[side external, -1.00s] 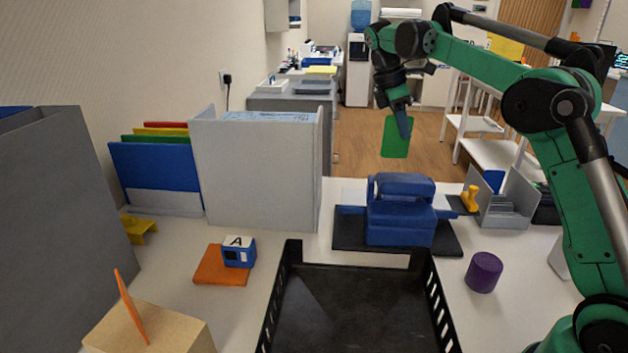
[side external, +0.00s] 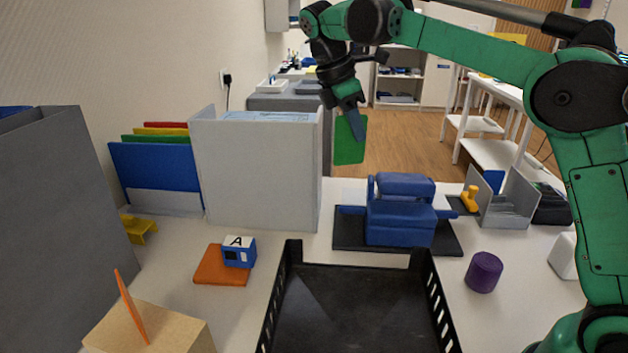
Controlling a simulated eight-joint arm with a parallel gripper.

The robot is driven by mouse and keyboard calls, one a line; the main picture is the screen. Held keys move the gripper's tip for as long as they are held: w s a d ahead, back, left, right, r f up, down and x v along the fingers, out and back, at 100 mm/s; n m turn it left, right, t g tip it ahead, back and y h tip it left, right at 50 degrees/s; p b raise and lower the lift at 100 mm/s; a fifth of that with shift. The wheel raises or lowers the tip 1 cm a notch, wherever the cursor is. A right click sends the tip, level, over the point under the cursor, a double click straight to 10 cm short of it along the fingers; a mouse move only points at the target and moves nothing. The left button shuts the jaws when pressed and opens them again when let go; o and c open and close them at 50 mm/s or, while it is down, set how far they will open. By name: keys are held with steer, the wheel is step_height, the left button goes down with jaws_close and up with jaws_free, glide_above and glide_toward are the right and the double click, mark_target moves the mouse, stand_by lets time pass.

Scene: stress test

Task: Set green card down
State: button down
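The green card (side external: 348,146) hangs upright, slightly tilted, in the air behind the blue device and above the table. My gripper (side external: 355,122) is at the card's upper part, fingers pointing down, and appears shut on it. The far finger is hidden behind the card.
A black crate (side external: 285,290) stands at the front. Behind it is a blue device (side external: 400,215) on a dark base. A grey box (side external: 255,175) stands left of the card. A blue block marked A (side external: 239,252), orange pad (side external: 215,270) and purple cylinder (side external: 484,272) lie on the table.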

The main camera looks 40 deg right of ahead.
steer(key=d+f+n+t, duration=0.1)
steer(key=d+f+n, duration=0.2)
steer(key=d, duration=0.7)
steer(key=d+f+n+t, duration=0.1)
steer(key=d+f+n, duration=0.25)
steer(key=d, duration=0.65)
steer(key=d+f+n+t, duration=0.2)
steer(key=d+f+n, duration=0.15)
steer(key=d, duration=0.65)
steer(key=f, duration=0.8)
steer(key=shift+s+d, duration=0.25)
steer(key=shift+d, duration=0.1)
steer(key=shift+f, duration=0.3)
steer(key=shift+f, duration=0.15)
steer(key=c, duration=1)
jaws_free()
